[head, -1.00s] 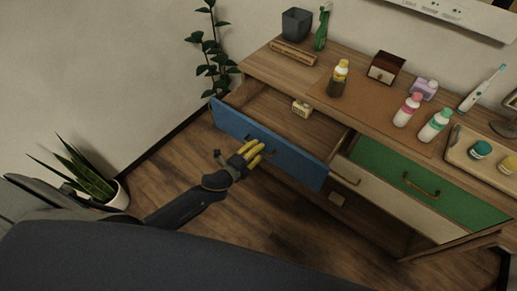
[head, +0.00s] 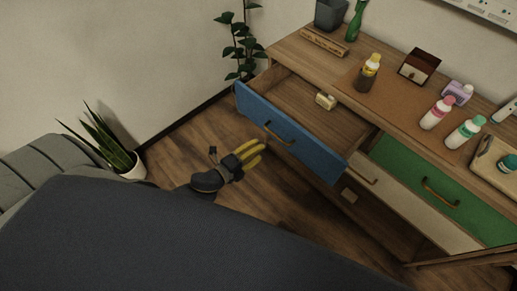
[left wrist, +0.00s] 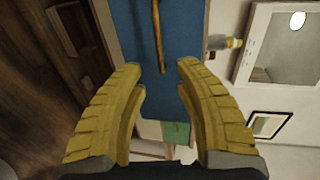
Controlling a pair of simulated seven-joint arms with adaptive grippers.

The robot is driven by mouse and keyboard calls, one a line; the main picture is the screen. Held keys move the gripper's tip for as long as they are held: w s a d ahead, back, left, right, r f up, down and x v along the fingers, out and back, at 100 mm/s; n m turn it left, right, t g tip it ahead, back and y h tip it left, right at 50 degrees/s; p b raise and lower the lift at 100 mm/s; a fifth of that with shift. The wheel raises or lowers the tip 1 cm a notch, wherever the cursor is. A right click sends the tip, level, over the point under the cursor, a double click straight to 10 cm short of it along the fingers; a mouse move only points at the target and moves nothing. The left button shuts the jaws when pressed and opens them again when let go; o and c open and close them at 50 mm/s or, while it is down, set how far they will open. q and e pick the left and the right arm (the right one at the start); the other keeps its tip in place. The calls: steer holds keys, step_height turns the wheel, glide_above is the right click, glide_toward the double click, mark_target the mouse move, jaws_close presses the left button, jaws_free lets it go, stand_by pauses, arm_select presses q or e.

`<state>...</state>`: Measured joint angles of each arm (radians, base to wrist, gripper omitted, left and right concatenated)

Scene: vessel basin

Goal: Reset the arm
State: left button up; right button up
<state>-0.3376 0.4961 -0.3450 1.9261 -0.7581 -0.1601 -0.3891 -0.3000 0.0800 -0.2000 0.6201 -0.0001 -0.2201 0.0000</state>
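My left gripper (head: 254,158) is in the head view, in front of the blue drawer (head: 290,132) and apart from its handle (head: 279,137). In the left wrist view its two yellow fingers (left wrist: 160,85) are spread with nothing between them. The blue drawer front (left wrist: 147,60) and its handle (left wrist: 158,35) show beyond the fingertips. The blue drawer is pulled open, with a small cream object (head: 326,101) inside. My right gripper is not in view.
The wooden dresser (head: 300,60) carries several bottles, a dark cup (head: 330,13) and a small box (head: 419,66). A green drawer (head: 440,190) is at the right. A potted plant (head: 125,165) stands on the left. Floor in front of the dresser is free.

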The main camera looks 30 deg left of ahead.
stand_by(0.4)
arm_select(q)
steer(key=s+a+f+n+g+y, duration=0.2)
steer(key=s+a+f+n, duration=0.25)
steer(key=f, duration=0.65)
steer(key=s+a+f+n+g+y, duration=0.1)
steer(key=s+a+f+n+g, duration=0.4)
steer(key=f, duration=0.7)
steer(key=s+a+f+n+y, duration=0.25)
steer(key=s+f, duration=0.35)
steer(key=f, duration=0.5)
steer(key=s+d+f+n+g, duration=0.1)
steer(key=s+f+n+g, duration=0.1)
steer(key=s+f, duration=0.55)
steer(key=s+f+n+g, duration=0.2)
steer(key=s+f, duration=0.2)
steer(key=s, duration=0.6)
steer(key=s+d+f+n+g, duration=0.2)
steer(key=s+d+f, duration=0.1)
steer(key=s+d, duration=0.4)
steer(key=shift+s+d, duration=0.4)
steer(key=shift+s, duration=0.2)
steer(key=shift+h, duration=0.25)
